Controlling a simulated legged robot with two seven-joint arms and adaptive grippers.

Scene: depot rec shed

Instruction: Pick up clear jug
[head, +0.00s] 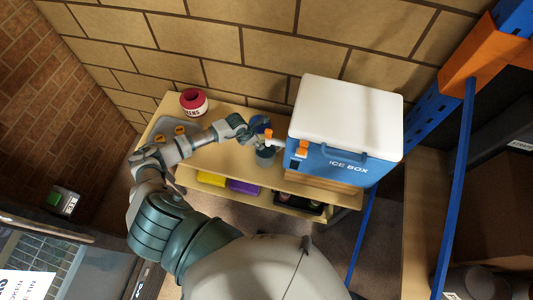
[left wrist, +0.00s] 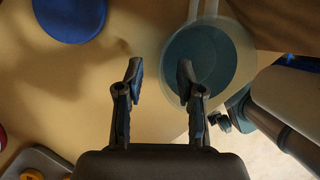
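The clear jug (left wrist: 222,42) is a see-through round vessel with a dark teal inside, at the upper right of the left wrist view. In the head view the jug (head: 265,155) looks dark and stands on the wooden bench top by the ice box. My left gripper (left wrist: 160,75) is open and empty, its two fingers apart over the bench. Its right finger overlaps the jug's left edge in the picture; I cannot tell whether they touch. In the head view the left gripper (head: 253,141) is just beside the jug. My right gripper is not seen.
A blue disc (left wrist: 70,18) lies left of the jug. A red tin (head: 193,101) and grey tray (head: 160,129) stand farther left. A brick wall closes the back.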

